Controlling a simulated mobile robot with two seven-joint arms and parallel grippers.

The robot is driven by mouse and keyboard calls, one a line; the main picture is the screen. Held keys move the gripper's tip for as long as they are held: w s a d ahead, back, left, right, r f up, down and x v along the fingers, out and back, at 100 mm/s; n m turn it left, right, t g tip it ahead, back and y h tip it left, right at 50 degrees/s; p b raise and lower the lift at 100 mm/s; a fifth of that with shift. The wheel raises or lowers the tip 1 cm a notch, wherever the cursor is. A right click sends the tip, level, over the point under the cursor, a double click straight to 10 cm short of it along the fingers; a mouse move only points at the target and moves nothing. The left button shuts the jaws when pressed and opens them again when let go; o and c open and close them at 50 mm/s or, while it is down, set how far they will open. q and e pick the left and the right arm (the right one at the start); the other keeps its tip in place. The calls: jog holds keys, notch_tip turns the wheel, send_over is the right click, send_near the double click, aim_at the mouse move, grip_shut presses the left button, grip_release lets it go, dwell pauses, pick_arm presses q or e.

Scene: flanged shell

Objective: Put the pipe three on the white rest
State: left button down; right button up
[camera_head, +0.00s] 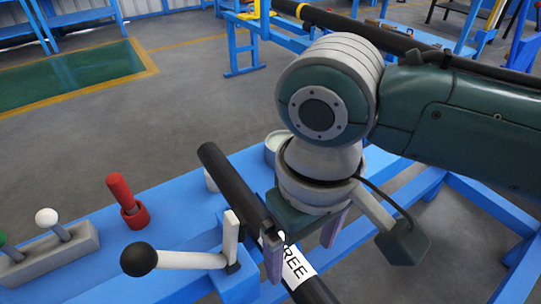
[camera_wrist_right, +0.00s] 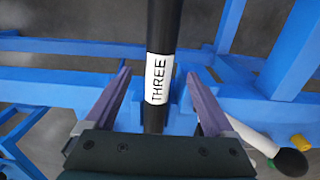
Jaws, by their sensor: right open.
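Pipe three (camera_head: 232,178) is a long black bar with a white label reading THREE, lying aslant at the front of the blue bench in the head view. In the right wrist view the pipe (camera_wrist_right: 164,30) runs between my fingers. My right gripper (camera_head: 301,247) is open, one finger on each side of the labelled part, with a gap to the pipe on both sides in the wrist view (camera_wrist_right: 158,75). It hides part of the pipe in the head view. I cannot tell which white part is the white rest. My left gripper is out of view.
A white lever with a black knob (camera_head: 139,260) stands close beside the pipe. A red handle (camera_head: 121,190) and a white-knobbed lever (camera_head: 47,217) are on the blue bench (camera_head: 95,262). Another black pipe (camera_head: 340,24) lies at the back. Open grey floor lies behind the bench.

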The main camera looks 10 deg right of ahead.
aim_at(299, 270)
notch_tip(299, 270, up, 6)
jog(key=p, duration=0.2)
jog(key=s+a+t+y, duration=0.1)
jog(key=s+a+y, duration=0.2)
jog(key=s+a, duration=0.15)
jog(key=s+d+m+t+h, duration=0.1)
jog(key=s+d, duration=0.3)
jog(key=d, duration=0.3)
jog(key=s+d+r+m+t+h, duration=0.1)
jog(key=s+d, duration=0.2)
jog(key=d, duration=0.4)
jog(key=shift+s+r+t+h, duration=0.15)
jog(key=shift+s+t+h, duration=0.15)
jog(key=shift+s+h, duration=0.1)
jog(key=shift+a, duration=0.1)
